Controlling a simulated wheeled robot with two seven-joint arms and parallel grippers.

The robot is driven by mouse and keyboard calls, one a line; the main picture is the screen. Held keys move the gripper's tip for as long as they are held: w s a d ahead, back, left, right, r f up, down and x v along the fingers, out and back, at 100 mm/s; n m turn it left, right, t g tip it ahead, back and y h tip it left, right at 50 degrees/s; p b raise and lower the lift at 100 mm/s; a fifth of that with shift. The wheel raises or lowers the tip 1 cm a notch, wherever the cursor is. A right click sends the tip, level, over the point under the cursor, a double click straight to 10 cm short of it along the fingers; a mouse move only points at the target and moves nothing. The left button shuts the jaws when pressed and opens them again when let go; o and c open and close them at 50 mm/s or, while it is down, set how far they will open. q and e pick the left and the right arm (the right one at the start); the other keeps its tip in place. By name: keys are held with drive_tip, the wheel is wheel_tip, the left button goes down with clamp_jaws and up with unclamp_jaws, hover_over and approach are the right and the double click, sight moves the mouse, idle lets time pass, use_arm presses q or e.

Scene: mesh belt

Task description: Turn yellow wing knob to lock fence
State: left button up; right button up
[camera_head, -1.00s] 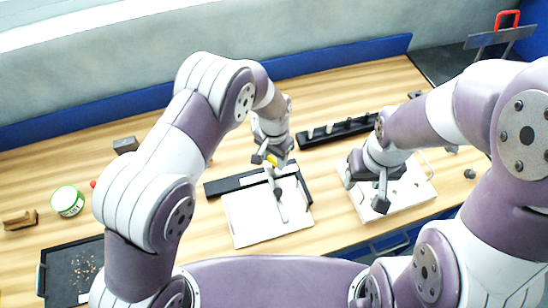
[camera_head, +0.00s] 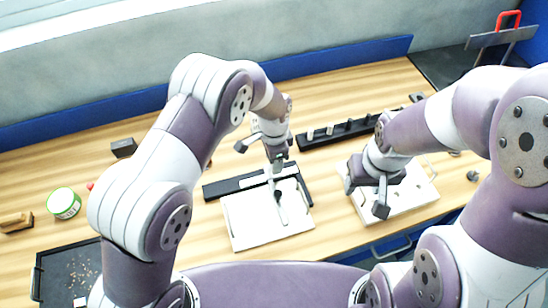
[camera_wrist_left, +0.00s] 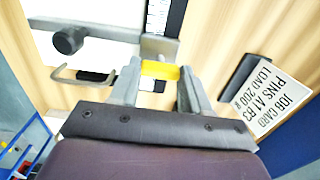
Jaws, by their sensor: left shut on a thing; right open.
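The yellow wing knob (camera_wrist_left: 160,70) sits between the fingertips of my left gripper (camera_wrist_left: 158,82) in the left wrist view. The left gripper (camera_head: 278,158) is shut on it. In the head view the gripper hides the knob. Below lies a white plate (camera_head: 240,228) with a long black bar, seemingly the fence (camera_head: 228,188), along its far edge. A grey lever-like part (camera_head: 280,208) lies on the plate. My right gripper (camera_head: 380,192) is open above a white board (camera_head: 412,192) at the right, apart from the fence.
A black rack with several pegs (camera_head: 340,133) stands behind. A job card (camera_wrist_left: 268,95) lies near the left gripper. At the left are a round green-edged tin (camera_head: 63,204), a wooden block (camera_head: 16,222) and a dark tray (camera_head: 70,262). Bare wood lies between.

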use_arm(q)
drive_tip(key=shift+w+r, duration=0.1)
drive_tip(key=shift+r, duration=0.05)
drive_tip(key=o, duration=0.8)
drive_tip(key=shift+o, duration=1.3)
drive_tip(key=shift+r, duration=0.25)
wheel_tip(320, 180, up, 12)
drive_tip(key=b, duration=0.2)
drive_tip(key=shift+b, duration=0.3)
